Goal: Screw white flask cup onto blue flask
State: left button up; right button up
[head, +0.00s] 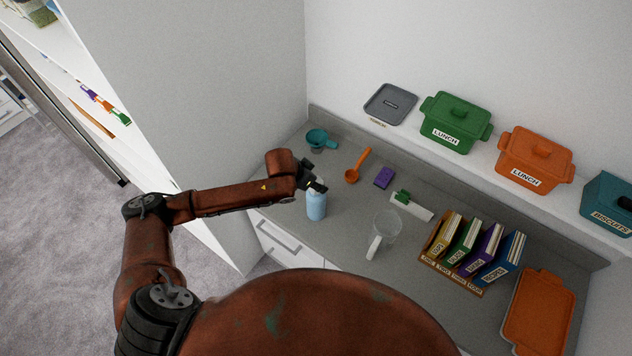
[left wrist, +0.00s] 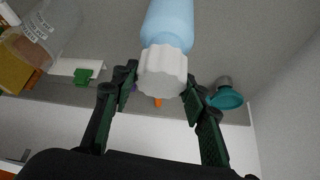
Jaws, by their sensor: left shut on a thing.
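The light blue flask (head: 316,206) stands upright near the front left of the grey counter. It also shows at the top of the left wrist view (left wrist: 172,22). The white ribbed flask cup (left wrist: 163,72) is at the flask's top end, in line with it; whether the threads are engaged cannot be told. My left gripper (head: 316,185) is over the flask's top and hides most of the cup in the head view. In the left wrist view, my left gripper's fingers (left wrist: 160,88) are shut on the cup from both sides. My right gripper is not in view.
A clear pitcher (head: 384,229) stands right of the flask. Behind are a teal cup (head: 318,138), an orange scoop (head: 357,166), a purple block (head: 384,177) and a green-and-white item (head: 409,204). A book rack (head: 450,274) is further right. A tall grey panel (head: 220,100) rises on the left.

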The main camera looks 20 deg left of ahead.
pick_arm(q)
jog(key=shift+f, duration=0.7)
jog(key=shift+f+b, duration=0.3)
jog(key=shift+f, duration=0.1)
jog(key=o, duration=0.9)
jog(key=shift+o, duration=0.2)
jog(key=v, duration=1.2)
jog(key=shift+s, duration=0.1)
